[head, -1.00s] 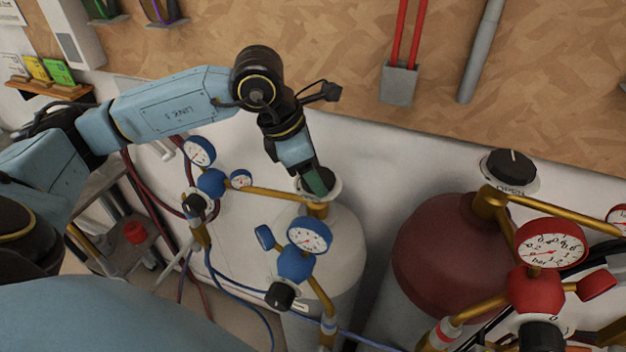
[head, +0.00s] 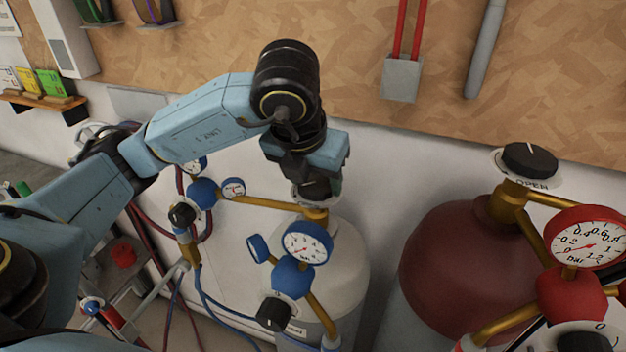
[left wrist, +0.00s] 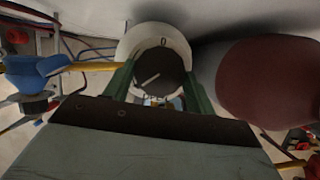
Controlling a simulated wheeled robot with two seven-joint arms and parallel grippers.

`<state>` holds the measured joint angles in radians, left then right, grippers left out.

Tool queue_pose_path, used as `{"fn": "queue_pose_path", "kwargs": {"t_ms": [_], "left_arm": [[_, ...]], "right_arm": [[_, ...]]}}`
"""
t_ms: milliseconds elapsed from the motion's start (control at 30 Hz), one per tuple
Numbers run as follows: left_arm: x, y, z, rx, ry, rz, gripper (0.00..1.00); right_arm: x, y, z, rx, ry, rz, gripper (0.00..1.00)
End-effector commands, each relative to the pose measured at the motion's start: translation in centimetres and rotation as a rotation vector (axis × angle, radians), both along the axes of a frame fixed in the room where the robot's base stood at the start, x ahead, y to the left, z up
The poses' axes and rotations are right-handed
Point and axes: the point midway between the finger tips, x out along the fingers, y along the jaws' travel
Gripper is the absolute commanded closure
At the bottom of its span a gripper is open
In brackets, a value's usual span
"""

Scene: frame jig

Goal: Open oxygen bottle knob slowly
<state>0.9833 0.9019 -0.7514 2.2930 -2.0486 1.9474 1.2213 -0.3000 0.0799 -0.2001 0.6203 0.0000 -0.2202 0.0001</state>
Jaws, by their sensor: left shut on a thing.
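The oxygen bottle (head: 343,262) is the white cylinder with blue gauges, in the middle of the head view. Its dark round knob (head: 312,188) sits on top, above a white dial plate and a brass valve. My left gripper (head: 318,185) reaches down onto the knob from above and is shut on it. In the left wrist view the knob (left wrist: 160,72) shows between the two green fingers, with a pale mark line running slantwise. The plate's lettering is mostly hidden. My right gripper is not in view.
A dark red bottle (head: 455,262) with its own knob (head: 530,158) and red gauge (head: 588,240) stands close on the right. Blue gauges (head: 307,243) and brass pipes jut out in front of the white bottle. A wall is close behind.

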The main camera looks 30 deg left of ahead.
Motion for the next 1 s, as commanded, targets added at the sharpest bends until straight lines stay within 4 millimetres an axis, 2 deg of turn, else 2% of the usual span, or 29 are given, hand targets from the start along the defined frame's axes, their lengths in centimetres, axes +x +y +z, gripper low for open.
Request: {"fn": "queue_pose_path", "kwargs": {"t_ms": [267, 600, 1000], "left_arm": [[0.1, -0.3, 0.5, 0.002, -0.001, 0.262, 0.67], [0.3, -0.5, 0.6, 0.002, 0.0, 0.578, 0.67], [0.5, -0.7, 0.3, -0.002, -0.001, 0.85, 0.67]], "right_arm": [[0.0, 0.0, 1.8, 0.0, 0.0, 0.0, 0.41], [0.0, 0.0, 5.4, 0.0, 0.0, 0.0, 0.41], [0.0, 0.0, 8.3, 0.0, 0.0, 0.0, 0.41]]}}
